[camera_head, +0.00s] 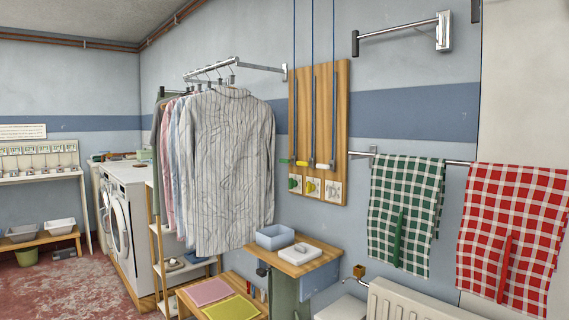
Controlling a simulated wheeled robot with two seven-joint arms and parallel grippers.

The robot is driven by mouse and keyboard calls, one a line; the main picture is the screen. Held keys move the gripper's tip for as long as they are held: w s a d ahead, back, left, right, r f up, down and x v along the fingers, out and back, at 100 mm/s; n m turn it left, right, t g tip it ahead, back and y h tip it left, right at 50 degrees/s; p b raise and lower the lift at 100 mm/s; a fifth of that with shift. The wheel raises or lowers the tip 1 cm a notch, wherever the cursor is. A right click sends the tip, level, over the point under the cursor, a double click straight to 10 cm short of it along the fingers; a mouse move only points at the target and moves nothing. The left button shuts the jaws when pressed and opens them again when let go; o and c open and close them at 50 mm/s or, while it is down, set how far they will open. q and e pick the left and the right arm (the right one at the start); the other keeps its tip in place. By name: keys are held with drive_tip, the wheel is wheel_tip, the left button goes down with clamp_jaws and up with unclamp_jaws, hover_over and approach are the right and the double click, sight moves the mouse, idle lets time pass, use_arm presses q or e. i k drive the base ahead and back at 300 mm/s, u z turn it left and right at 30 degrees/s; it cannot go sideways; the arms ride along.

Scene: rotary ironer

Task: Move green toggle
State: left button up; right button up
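A wooden board (340,110) is mounted on the wall, with blue cords hanging down in front of it. A small green toggle (285,161) is at the lower left edge of the board, at the end of the leftmost cord. A yellow toggle (303,163) and a whitish toggle (324,166) hang to its right at about the same height. Picture cards (312,188) sit below them, the left one with a green mark. Neither of my grippers is in view.
Hanging shirts (232,165) are left of the board. A wooden stand (318,262) with a blue bin (275,236) is below it. Green (405,195) and red (515,220) checked cloths hang on a rail to the right, above a radiator (420,303). Washing machines (128,230) stand left.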

sight(293, 159)
drive_tip(key=u, duration=0.5)
drive_tip(key=i, duration=2.35)
drive_tip(key=z, duration=1.3)
drive_tip(key=i, duration=0.35)
drive_tip(key=z, duration=0.1)
